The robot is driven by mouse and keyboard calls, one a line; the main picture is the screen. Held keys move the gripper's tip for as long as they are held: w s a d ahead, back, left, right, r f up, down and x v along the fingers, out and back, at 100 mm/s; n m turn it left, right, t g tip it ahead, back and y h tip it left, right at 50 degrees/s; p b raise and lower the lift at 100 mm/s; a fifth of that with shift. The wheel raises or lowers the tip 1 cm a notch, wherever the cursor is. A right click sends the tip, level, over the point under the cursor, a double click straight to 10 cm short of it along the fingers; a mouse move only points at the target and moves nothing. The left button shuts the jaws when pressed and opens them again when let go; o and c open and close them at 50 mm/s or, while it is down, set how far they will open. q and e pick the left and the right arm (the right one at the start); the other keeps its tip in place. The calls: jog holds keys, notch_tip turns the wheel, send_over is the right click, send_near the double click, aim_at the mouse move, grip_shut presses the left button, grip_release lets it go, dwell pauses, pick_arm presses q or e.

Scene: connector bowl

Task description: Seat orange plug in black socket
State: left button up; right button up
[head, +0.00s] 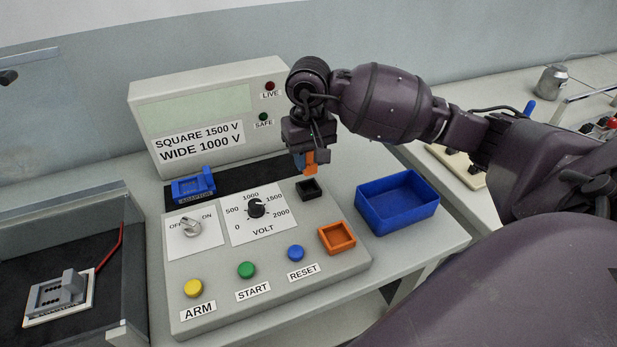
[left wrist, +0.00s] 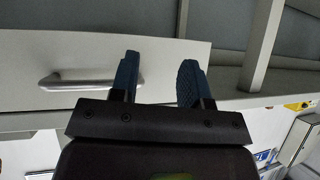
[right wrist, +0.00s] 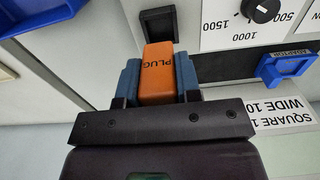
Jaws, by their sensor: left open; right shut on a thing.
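The orange plug (right wrist: 158,72), marked PLUG, is held between the blue fingers of my right gripper (right wrist: 158,82). In the head view the plug (head: 311,163) hangs below my right gripper (head: 305,160), above the panel's back edge. The black socket (head: 309,189) is on the control panel, just below and slightly in front of the plug in the picture. The plug and the socket look apart.
The control panel carries an orange socket (head: 337,237), a VOLT knob (head: 256,208), an OFF/ON switch (head: 190,227) and coloured buttons. A blue bin (head: 397,201) stands right of it. A blue adaptor (head: 193,185) sits behind the panel. A drawer handle (left wrist: 92,79) is near my left gripper.

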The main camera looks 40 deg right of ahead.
aim_at(309, 191)
jog(key=shift+f, duration=3.05)
jog(key=shift+f+b, duration=0.15)
jog(key=shift+b, duration=0.15)
jog(key=o, duration=0.9)
